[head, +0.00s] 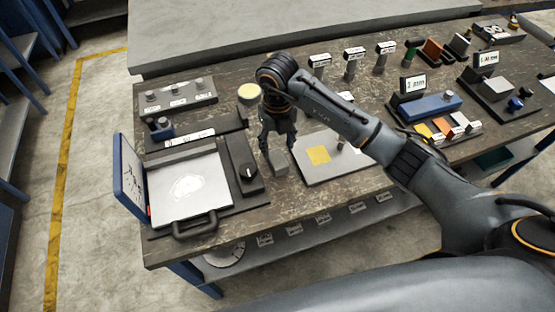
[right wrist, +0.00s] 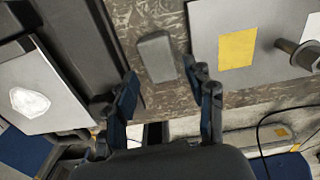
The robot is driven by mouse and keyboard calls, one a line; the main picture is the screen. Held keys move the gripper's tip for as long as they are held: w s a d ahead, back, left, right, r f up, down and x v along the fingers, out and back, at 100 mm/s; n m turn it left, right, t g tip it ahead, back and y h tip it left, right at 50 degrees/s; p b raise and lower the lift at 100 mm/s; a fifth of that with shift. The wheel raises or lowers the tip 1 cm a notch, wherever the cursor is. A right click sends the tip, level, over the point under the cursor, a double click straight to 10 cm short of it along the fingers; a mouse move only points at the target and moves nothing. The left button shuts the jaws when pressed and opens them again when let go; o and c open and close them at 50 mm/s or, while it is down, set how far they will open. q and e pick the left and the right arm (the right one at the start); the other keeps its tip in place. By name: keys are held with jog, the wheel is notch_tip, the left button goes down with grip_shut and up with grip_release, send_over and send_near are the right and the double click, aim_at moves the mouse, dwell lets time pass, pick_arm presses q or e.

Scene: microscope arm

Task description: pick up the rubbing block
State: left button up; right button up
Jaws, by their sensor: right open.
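A small grey block (head: 279,163), which looks like the rubbing block, lies on the worn bench top between the black-framed unit and the grey plate. It also shows in the right wrist view (right wrist: 157,57), upper middle. My right gripper (head: 277,146) points down at the block with its fingers spread. In the right wrist view my right gripper's fingers (right wrist: 160,78) stand open to either side, with the block ahead between them and nothing held. In the head view the fingers partly overlap the area behind the block. My left gripper is not in view.
Right is a grey plate (head: 345,165) with a yellow square (head: 318,155) and a metal post. Several labelled blocks stand farther back.

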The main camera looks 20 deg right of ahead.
aim_at(277, 158)
jog(key=f, duration=0.2)
jog(key=f+p, duration=0.1)
jog(key=f, duration=0.2)
jog(key=shift+s+a+f+p, duration=0.15)
jog(key=shift+s+f+p, duration=0.1)
jog(key=shift+f+p, duration=0.1)
jog(key=shift+f, duration=0.25)
jog(key=c, duration=1.1)
jog(key=shift+o, duration=0.2)
jog(key=shift+r, duration=0.15)
jog(key=shift+w+r, duration=0.1)
jog(key=shift+r, duration=0.05)
notch_tip(277, 158, up, 2)
jog(key=shift+r+b, duration=0.1)
jog(key=shift+b, duration=0.65)
jog(key=s+a+r, duration=0.5)
jog(key=s+r, duration=0.5)
jog(key=s, duration=0.3)
jog(key=shift+a+r+b, duration=0.15)
jog(key=shift+b, duration=0.15)
